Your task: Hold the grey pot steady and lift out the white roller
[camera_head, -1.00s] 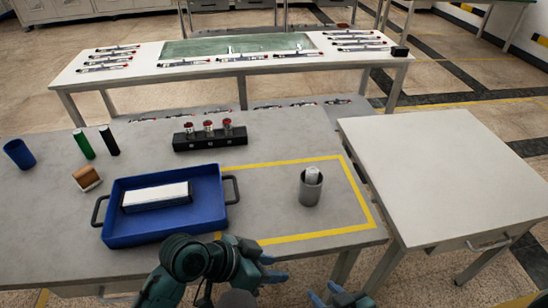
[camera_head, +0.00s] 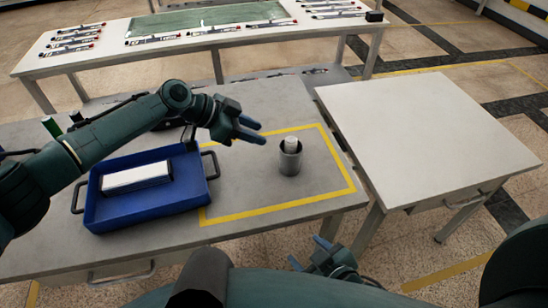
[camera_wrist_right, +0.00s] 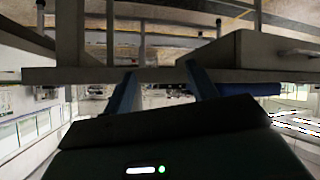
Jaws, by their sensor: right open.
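The grey pot (camera_head: 289,164) stands upright on the table inside the yellow outline. The white roller (camera_head: 291,143) is in it, with its top showing above the rim and its lower part hidden. My left gripper (camera_head: 263,134) is open and empty, just left of the pot in the head view, its fingers pointing toward it and apart from it. My right gripper (camera_head: 306,252) is open and empty in front of the table's near edge. Its two fingers (camera_wrist_right: 162,88) show spread in the right wrist view, with nothing between them.
A blue tray (camera_head: 110,216) holding a white block (camera_head: 137,177) lies left of the yellow outline (camera_head: 270,208), under my left arm. A pale side table (camera_head: 425,140) with a clear top stands at right. A rear bench (camera_head: 110,57) carries several tools.

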